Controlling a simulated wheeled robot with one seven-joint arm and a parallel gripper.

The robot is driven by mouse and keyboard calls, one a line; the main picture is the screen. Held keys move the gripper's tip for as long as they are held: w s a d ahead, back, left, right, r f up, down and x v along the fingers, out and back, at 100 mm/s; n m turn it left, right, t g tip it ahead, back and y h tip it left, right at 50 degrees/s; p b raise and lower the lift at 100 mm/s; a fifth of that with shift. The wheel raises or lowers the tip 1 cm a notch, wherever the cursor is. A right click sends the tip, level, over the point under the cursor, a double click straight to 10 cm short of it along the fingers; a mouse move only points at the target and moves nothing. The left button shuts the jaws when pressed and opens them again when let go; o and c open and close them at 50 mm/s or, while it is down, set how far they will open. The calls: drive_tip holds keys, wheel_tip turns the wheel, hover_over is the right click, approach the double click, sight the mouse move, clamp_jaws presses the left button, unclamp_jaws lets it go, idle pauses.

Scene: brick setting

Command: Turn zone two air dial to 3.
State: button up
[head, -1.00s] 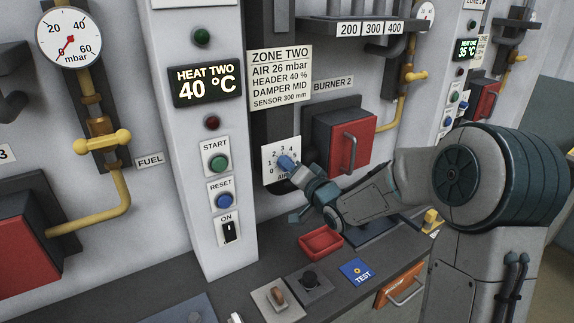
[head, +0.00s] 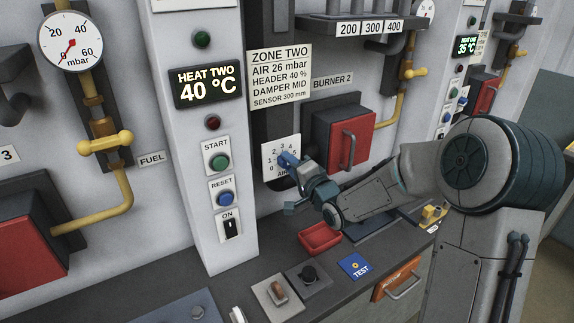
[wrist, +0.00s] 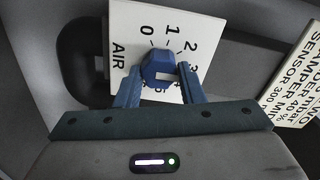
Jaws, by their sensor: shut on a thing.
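The zone two air dial is a white plate (head: 268,152) with numbers, below the ZONE TWO sign in the head view. Its blue knob (wrist: 160,66) sits between my gripper's two blue fingers in the wrist view. My gripper (head: 290,165) reaches the knob from the right and is shut on it. In the wrist view the dial plate (wrist: 128,30) appears turned sideways, with 0, 1, 2 and 3 and the word AIR readable. The fingers and knob hide the lower part of the scale. I cannot tell which number the knob points at.
The ZONE TWO sign (head: 280,76) reads AIR 26 mbar. The red burner box (head: 345,140) stands close right of the dial. A grey column with START, RESET and ON controls (head: 220,190) stands left. A red tray (head: 320,238) lies on the counter below.

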drive_tip(key=shift+s+f, duration=0.15)
drive_tip(key=shift+f, duration=0.1)
drive_tip(key=o, duration=1)
drive_tip(key=shift+a, duration=0.1)
drive_tip(key=shift+r, duration=0.15)
drive_tip(key=b+v, duration=0.1)
drive_tip(key=v, duration=1.3)
